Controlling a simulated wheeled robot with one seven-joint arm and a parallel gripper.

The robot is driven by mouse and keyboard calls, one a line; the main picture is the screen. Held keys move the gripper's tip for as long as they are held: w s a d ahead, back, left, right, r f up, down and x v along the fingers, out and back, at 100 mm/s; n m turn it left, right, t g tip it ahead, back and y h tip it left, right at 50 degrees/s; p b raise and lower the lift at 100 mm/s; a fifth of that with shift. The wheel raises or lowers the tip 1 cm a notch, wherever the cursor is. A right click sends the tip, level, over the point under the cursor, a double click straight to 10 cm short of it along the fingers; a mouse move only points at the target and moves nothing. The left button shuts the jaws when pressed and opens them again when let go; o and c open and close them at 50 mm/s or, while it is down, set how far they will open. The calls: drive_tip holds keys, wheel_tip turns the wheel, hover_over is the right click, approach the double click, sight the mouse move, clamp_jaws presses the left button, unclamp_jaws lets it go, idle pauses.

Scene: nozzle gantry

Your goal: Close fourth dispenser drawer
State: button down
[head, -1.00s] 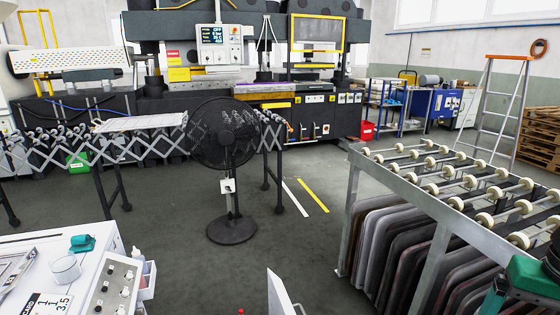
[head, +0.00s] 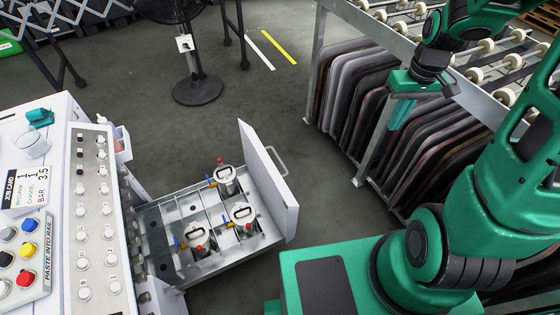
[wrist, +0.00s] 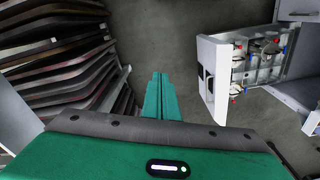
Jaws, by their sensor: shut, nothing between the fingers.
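One dispenser drawer (head: 270,180) stands pulled out of the white cabinet (head: 70,125). It has a white front panel with a metal bar handle (head: 277,162) on its outer face. Inside are metal compartments with several lidded metal pots (head: 242,212). Whether it is the fourth drawer I cannot tell. The open drawer also shows at the right of the wrist view (wrist: 213,78). My gripper (head: 400,118) is shut and empty, fingers pointing down, to the right of the drawer front and apart from it. Its shut green fingers also show in the wrist view (wrist: 158,95).
A roller rack (head: 415,25) with dark sheets (head: 350,75) hanging below stands close behind and right of my gripper. A black fan (head: 197,90) stands on the floor behind the drawer. Grey floor lies clear between drawer and rack.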

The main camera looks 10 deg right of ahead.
drive_tip(key=w+a+f+n+y, duration=0.1)
drive_tip(key=w+a+f+n, duration=0.1)
drive_tip(key=w+a+f, duration=0.4)
drive_tip(key=n+t+y, duration=0.2)
drive_tip(key=n+y, duration=0.1)
drive_tip(key=y, duration=0.3)
approach(280, 161)
drive_tip(key=a+f, duration=0.5)
drive_tip(key=shift+w+a, duration=0.2)
drive_tip(key=shift+a, duration=0.2)
drive_tip(key=shift+s+f, duration=0.1)
drive_tip(key=shift+f, duration=0.05)
